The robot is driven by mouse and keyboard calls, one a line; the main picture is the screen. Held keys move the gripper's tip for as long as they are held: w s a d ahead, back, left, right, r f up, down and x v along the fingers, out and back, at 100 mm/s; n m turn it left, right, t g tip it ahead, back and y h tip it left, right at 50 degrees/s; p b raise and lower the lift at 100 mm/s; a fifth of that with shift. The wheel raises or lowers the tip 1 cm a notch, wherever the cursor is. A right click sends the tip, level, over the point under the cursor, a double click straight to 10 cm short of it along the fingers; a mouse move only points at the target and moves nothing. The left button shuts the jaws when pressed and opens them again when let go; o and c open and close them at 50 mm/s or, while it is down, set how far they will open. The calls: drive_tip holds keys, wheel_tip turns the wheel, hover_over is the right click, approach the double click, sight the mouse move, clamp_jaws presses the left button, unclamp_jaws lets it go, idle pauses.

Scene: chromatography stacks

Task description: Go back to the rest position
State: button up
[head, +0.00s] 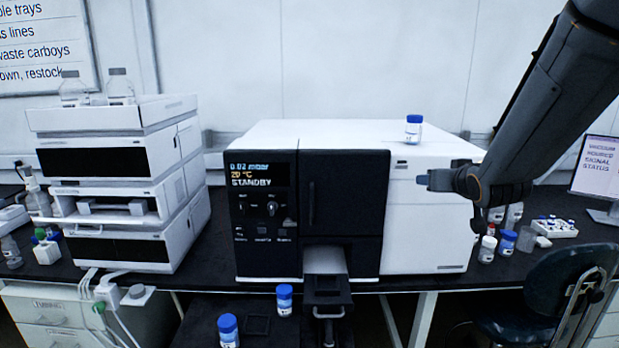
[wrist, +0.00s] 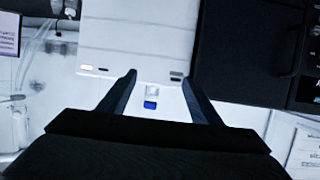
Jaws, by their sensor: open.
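My gripper (head: 424,181) is at the end of my arm, which reaches in from the upper right in the head view. It is in front of the white right-hand part of the chromatography instrument (head: 440,235). In the wrist view my gripper (wrist: 158,79) shows two dark fingers spread apart with nothing held between them. A small white bottle with a blue cap (head: 413,130) stands on top of the instrument, above and left of the gripper. In the wrist view, which looks upside down, this bottle (wrist: 151,98) shows beyond the fingers, apart from them.
Two blue-capped bottles (head: 284,299) (head: 228,331) stand on a dark surface low in front. A stacked instrument (head: 110,160) is at the left. Several bottles (head: 507,242), a vial rack (head: 556,229) and a sign (head: 598,165) are at the right, with a dark chair (head: 560,290) before them.

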drive_tip(key=s+a+f+g+b, duration=0.1)
drive_tip(key=s+a+f+g, duration=0.2)
drive_tip(key=s+f, duration=0.3)
drive_tip(key=s+a+f+g, duration=0.3)
drive_tip(key=s+f, duration=0.2)
drive_tip(key=f, duration=0.3)
drive_tip(key=s+a+f+g, duration=0.3)
drive_tip(key=s, duration=0.5)
drive_tip(key=s+a+f+g+y+b, duration=0.1)
drive_tip(key=s+a+f+g, duration=0.2)
drive_tip(key=s, duration=0.5)
drive_tip(key=shift+a+f+n+g, duration=0.3)
drive_tip(key=shift+a+f+n, duration=0.1)
drive_tip(key=shift+f, duration=0.35)
